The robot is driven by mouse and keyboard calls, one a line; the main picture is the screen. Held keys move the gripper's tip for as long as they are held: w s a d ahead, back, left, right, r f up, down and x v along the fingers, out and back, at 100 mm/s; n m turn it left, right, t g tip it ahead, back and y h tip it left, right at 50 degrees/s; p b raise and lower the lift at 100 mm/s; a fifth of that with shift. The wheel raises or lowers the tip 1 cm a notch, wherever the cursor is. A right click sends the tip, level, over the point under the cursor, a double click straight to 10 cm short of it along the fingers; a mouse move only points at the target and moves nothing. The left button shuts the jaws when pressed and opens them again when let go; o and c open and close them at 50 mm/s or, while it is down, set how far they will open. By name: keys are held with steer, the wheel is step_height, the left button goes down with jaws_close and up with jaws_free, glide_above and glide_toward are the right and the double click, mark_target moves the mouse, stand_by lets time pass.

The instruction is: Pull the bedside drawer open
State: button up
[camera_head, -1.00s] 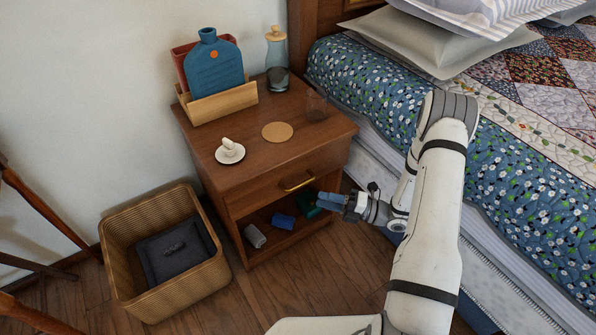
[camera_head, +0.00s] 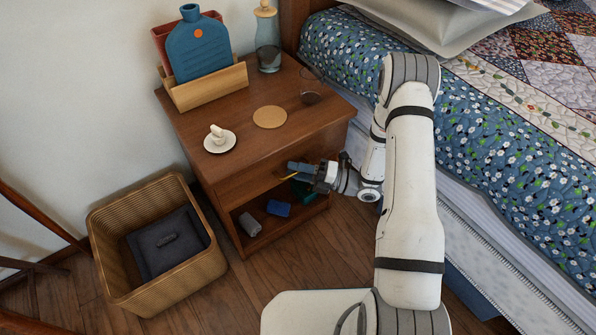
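The wooden bedside table (camera_head: 190,117) stands between the wall and the bed. Its drawer (camera_head: 240,187) is the front panel below the top and looks shut. The brass handle (camera_head: 288,177) on the drawer shows only in part, behind my gripper's fingers. My gripper (camera_head: 298,169) is in front of the drawer at the handle, coming in from the right. I cannot tell whether its fingers are around the handle or only beside it, nor whether they are open or shut.
The open shelf below holds a grey roll (camera_head: 250,224) and a blue item (camera_head: 278,208). A wicker basket (camera_head: 105,225) stands left on the floor. The bed (camera_head: 505,160) is close on the right. A white cup and saucer (camera_head: 220,143) and a glass jar (camera_head: 268,58) stand on top.

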jaws_close()
steer(key=shift+d, duration=0.1)
stand_by(0.5)
